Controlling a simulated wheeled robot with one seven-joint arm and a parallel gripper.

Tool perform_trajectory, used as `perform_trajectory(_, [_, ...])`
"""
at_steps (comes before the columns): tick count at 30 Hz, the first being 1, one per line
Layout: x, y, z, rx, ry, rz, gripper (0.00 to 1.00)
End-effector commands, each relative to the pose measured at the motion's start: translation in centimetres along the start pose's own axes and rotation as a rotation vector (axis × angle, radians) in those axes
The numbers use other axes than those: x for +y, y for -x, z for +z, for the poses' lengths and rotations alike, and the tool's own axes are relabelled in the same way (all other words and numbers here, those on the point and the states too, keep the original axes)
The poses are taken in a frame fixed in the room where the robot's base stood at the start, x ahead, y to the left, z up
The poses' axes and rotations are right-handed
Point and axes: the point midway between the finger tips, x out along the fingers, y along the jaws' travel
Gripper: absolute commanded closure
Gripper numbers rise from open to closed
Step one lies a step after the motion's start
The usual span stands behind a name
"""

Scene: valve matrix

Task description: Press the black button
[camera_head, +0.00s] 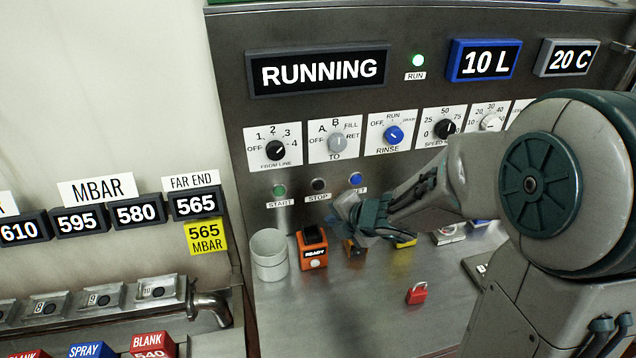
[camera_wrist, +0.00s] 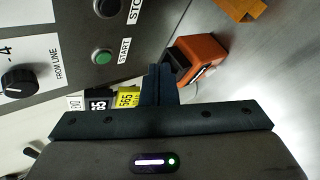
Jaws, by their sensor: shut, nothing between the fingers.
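The black button (camera_head: 318,184) is small and round, above the STOP label on the steel panel. It sits between the green START button (camera_head: 279,190) and the blue button (camera_head: 356,179). In the wrist view the black button (camera_wrist: 107,7) shows at the top edge, partly cut off, with the green button (camera_wrist: 102,57) below it. My gripper (camera_head: 345,207) is shut and empty. In the head view its tip shows just below and right of the black button. In the wrist view the closed fingers (camera_wrist: 160,82) appear apart from the buttons; the gap's depth is unclear.
An orange READY box (camera_head: 312,247) stands on the steel counter under the buttons, close to my fingers. A white cup (camera_head: 269,255) is at its left. A red padlock (camera_head: 417,293) lies farther front. Rotary knobs (camera_head: 338,142) are above the buttons. The display reads RUNNING (camera_head: 319,70).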

Motion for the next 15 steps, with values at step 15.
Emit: perform_trajectory(15, [1.8, -2.4, 1.6, 0.002, -0.002, 0.0, 1.0])
